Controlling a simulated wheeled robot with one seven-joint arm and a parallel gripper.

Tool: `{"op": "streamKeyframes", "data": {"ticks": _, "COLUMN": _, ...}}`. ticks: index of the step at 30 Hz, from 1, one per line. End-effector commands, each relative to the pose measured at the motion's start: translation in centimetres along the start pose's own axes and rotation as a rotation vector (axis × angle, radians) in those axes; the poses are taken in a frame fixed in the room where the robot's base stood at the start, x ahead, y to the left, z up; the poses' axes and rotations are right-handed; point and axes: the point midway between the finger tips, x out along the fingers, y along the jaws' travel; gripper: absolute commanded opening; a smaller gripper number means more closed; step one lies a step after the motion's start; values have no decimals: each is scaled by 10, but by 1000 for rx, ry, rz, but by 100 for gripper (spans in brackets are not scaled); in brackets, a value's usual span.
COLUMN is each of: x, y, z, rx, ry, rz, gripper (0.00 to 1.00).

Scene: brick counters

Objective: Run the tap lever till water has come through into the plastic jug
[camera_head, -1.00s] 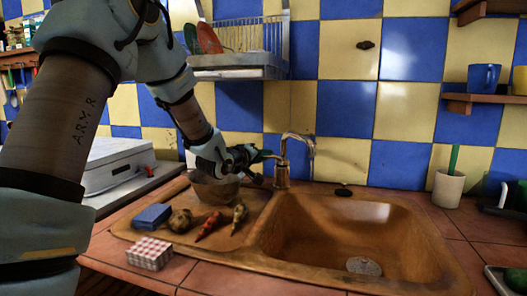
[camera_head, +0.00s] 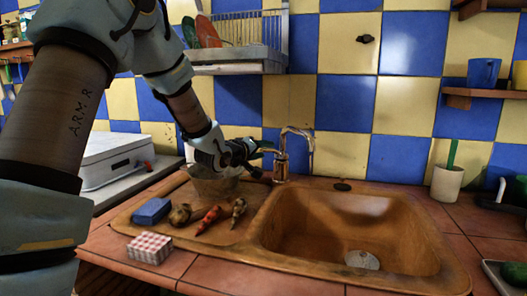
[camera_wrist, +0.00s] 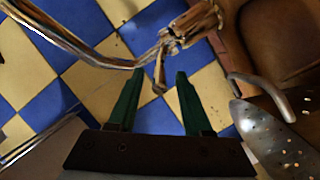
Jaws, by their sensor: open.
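The brass-coloured tap (camera_head: 281,160) stands behind the sink, its spout curving up and to the right. In the wrist view the tap body (camera_wrist: 188,30) is at the top. Its short lever (camera_wrist: 160,76) points between my fingertips, with gaps on both sides. My gripper (camera_wrist: 157,78) is open, its green fingers on either side of the lever. In the head view my gripper (camera_head: 264,149) is just left of the tap. A greyish vessel (camera_head: 214,188) stands below my wrist, partly hidden. I cannot tell if it is the plastic jug. No water is visible.
The brown sink (camera_head: 345,212) is empty. A blue sponge (camera_head: 151,211), a checked box (camera_head: 149,248) and several vegetables (camera_head: 209,217) lie to its left. A dish rack (camera_head: 237,45) hangs above. A perforated metal thing (camera_wrist: 275,138) is right of my fingers.

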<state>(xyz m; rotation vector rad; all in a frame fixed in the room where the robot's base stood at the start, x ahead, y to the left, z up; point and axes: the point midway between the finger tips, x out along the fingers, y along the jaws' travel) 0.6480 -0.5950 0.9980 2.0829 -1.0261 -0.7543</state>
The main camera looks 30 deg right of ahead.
Motion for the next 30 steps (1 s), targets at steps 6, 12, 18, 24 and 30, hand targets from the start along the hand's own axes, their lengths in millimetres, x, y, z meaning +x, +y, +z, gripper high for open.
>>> {"op": "streamKeyframes", "data": {"ticks": 6, "x": -33, "y": 0, "z": -1, "rx": 2, "ry": 3, "rz": 0, "gripper": 50}}
{"op": "streamKeyframes", "data": {"ticks": 12, "x": -73, "y": -1, "z": -1, "rx": 2, "ry": 4, "rz": 0, "gripper": 50}}
{"op": "streamKeyframes", "data": {"ticks": 18, "x": -99, "y": 0, "z": -1, "rx": 1, "ry": 2, "rz": 0, "gripper": 50}}
{"op": "streamKeyframes", "data": {"ticks": 24, "x": -105, "y": 0, "z": 0, "rx": 0, "ry": 0, "rz": 1, "gripper": 50}}
{"op": "streamKeyframes", "data": {"ticks": 30, "x": -105, "y": 0, "z": 0, "rx": 0, "ry": 1, "rz": 0, "gripper": 50}}
